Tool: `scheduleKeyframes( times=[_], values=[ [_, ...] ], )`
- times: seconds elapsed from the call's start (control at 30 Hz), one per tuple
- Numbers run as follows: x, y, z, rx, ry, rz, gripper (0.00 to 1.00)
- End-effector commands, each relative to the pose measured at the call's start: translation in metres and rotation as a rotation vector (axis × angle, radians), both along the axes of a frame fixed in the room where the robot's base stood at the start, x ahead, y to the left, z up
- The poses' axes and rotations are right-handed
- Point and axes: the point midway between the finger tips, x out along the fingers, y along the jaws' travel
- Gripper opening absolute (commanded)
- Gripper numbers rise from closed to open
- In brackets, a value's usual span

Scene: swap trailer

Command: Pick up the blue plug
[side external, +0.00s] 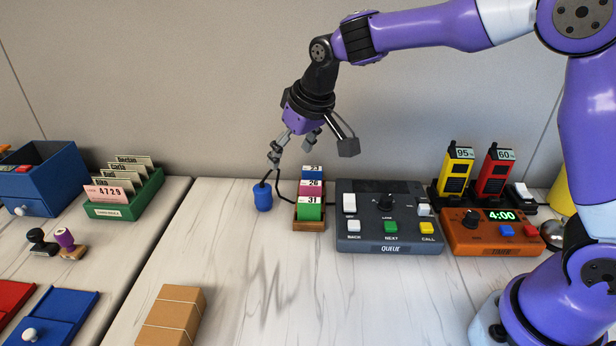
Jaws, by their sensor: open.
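The blue plug (263,197) is a small blue cylinder standing on the pale table, just left of a wooden ticket holder. A dark cord or loop shows at its top and runs toward the holder. My gripper (312,148) is open and empty, above and to the right of the plug. One finger hangs on the left over the plug's side and the other is spread out to the right. A clear gap lies between the fingers and the plug.
The wooden ticket holder (309,226) with coloured numbered cards stands close right of the plug. A grey queue console (389,242) and an orange timer (490,241) stand farther right. A cardboard box (172,316) lies front left. The table's front middle is clear.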

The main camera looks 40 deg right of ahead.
Motion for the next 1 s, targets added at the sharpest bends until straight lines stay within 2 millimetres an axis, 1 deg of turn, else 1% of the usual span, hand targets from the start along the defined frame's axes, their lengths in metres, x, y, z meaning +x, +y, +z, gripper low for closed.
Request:
scheduleKeyframes(
  times=[0.03,0.1,0.2,0.27,0.4,0.5,0.67,0.9,1.0],
  values=[
    [0.011,0.006,-0.013,-0.002,0.010,0.005,0.82],
    [0.021,0.011,-0.024,-0.002,0.014,0.008,0.82],
    [0.029,0.016,-0.035,-0.004,0.017,0.011,0.82],
    [0.032,0.017,-0.041,-0.004,0.017,0.011,0.82],
    [0.041,0.018,-0.064,-0.005,0.020,0.011,0.82],
    [0.047,0.018,-0.076,-0.004,0.017,0.011,0.82],
    [0.052,0.019,-0.088,-0.004,0.017,0.011,0.82],
    [0.068,0.024,-0.120,-0.005,0.019,0.011,0.82],
    [0.071,0.024,-0.128,-0.005,0.018,0.011,0.82]
  ],
)
